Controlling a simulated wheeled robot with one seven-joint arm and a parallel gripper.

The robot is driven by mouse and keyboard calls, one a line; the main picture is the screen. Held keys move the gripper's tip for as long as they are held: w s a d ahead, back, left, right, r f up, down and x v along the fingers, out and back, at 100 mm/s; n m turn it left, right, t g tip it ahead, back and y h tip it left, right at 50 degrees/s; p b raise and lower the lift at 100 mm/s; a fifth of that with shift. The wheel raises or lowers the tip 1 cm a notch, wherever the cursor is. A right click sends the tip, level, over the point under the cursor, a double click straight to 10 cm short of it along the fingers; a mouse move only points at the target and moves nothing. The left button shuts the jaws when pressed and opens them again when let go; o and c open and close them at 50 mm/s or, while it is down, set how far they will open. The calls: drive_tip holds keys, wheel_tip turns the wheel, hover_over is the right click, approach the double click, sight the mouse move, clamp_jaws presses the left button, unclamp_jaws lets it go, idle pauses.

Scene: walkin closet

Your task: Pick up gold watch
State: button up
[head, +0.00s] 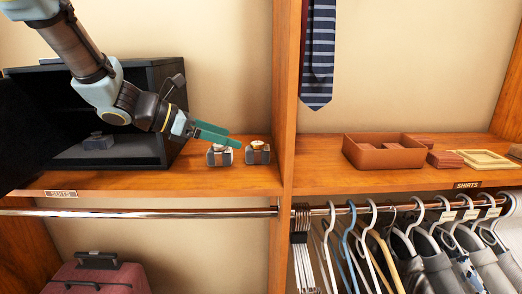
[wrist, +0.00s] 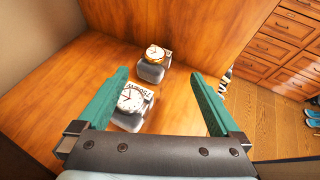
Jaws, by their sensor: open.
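The gold watch (wrist: 155,53) has a gold rim and a pale face, and sits on a grey cushion. It is the farther of two watches in the wrist view, near the wooden divider. In the head view it appears to be the right-hand watch (head: 258,147) on the shelf. My gripper (wrist: 161,75) is open and empty, with green fingers.
A black open safe (head: 170,135) stands on the left of the shelf (head: 200,182). The upright wooden divider (head: 286,100) is just right of the gold watch. A brown box (head: 375,160) lies beyond it. A rail with hangers (head: 372,215) runs below.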

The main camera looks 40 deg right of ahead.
sight(257, 144)
drive_tip(key=p+x, duration=0.1)
drive_tip(key=x, duration=0.3)
drive_tip(key=shift+s+d+f, duration=0.1)
drive_tip(key=shift+d, duration=0.2)
drive_tip(key=x, duration=0.1)
drive_tip(key=p+x, duration=0.1)
drive_tip(key=x, duration=0.1)
drive_tip(key=p+x, duration=0.1)
drive_tip(key=shift+d, duration=0.45)
drive_tip(key=shift+s+d+f+p, duration=0.1)
drive_tip(key=shift+d+p, duration=0.15)
drive_tip(key=shift+p, duration=0.05)
drive_tip(key=shift+c, duration=0.2)
drive_tip(key=c, duration=1.4)
